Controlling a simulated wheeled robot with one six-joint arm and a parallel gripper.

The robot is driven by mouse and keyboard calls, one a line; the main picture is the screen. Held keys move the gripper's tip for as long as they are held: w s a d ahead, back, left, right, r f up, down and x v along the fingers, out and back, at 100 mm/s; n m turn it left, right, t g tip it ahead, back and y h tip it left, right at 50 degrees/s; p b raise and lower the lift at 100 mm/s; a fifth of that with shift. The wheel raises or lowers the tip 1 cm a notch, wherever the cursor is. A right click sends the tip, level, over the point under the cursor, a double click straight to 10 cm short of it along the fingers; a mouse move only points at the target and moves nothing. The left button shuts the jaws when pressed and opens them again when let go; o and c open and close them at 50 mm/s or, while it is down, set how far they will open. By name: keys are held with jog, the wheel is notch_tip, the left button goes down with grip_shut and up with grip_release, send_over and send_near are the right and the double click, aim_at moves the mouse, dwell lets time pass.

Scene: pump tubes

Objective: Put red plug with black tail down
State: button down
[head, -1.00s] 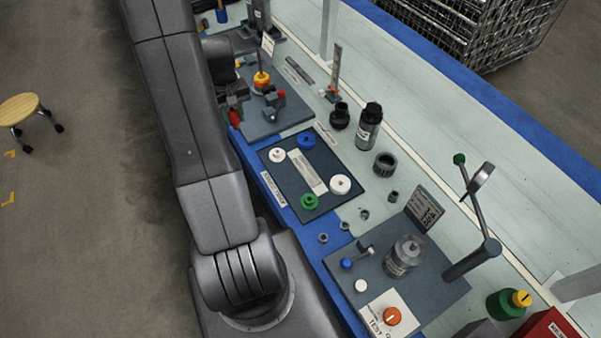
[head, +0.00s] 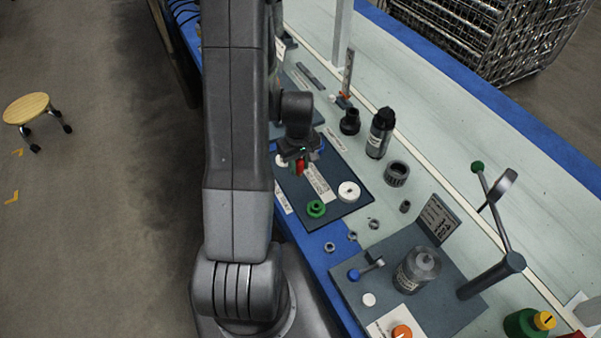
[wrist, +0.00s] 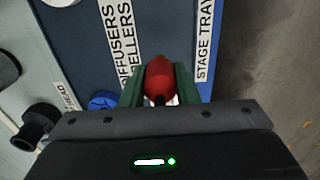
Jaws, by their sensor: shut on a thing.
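The red plug (wrist: 159,78) is held between the green fingers of my gripper (wrist: 160,85) in the wrist view; its black tail shows only as a small dark bit below the red body. In the head view, my gripper (head: 299,160) hangs over the left part of the dark stage tray (head: 293,191), and the red plug (head: 299,168) shows at its tip. The plug appears to be above the tray; I cannot tell how high. The tray's dark surface also shows in the wrist view (wrist: 160,30).

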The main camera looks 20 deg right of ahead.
aim_at(299, 175)
jog(key=shift+f, duration=2.15)
jog(key=shift+f, duration=0.15)
jog(key=c, duration=1.1)
grip_release()
notch_tip(299, 175, up, 12)
jog(key=shift+r, duration=0.15)
